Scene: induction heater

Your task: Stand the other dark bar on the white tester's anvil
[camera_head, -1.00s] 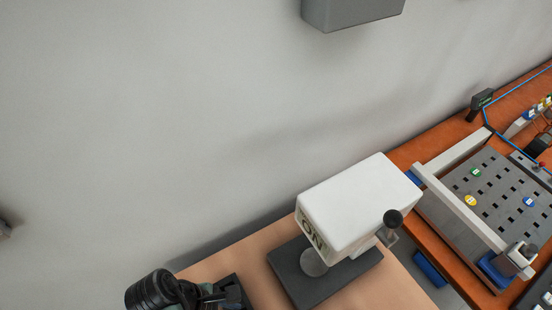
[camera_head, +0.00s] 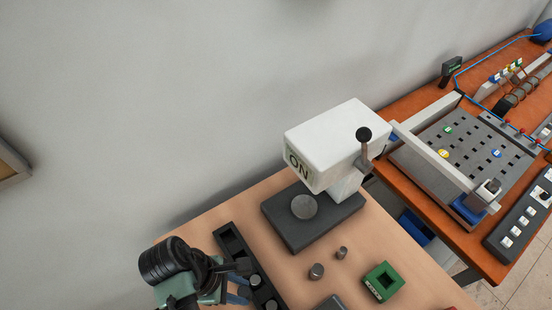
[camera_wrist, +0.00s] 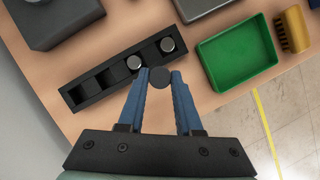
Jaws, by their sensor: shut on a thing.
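The white tester (camera_head: 330,142), marked ON with a black-knobbed lever, stands on a dark base (camera_head: 283,228) in the head view. Its anvil, a round grey disc (camera_head: 304,207), looks bare. My gripper (camera_head: 243,284) is left of and in front of the tester, apart from it. In the wrist view its blue fingers (camera_wrist: 160,82) are shut on a dark bar (camera_wrist: 159,77), seen by its round end. The bar is beside the black slotted rack (camera_wrist: 82,96); its height above the bench is unclear. Two other bars (camera_wrist: 134,62) (camera_wrist: 167,45) show in the rack.
Two small grey cylinders (camera_head: 316,271) (camera_head: 341,253) and a green block (camera_head: 382,283) stand on the bench right of the rack. A green tray (camera_wrist: 237,52) and yellow brush (camera_wrist: 293,30) show in the wrist view. Bare bench lies between rack and tester base.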

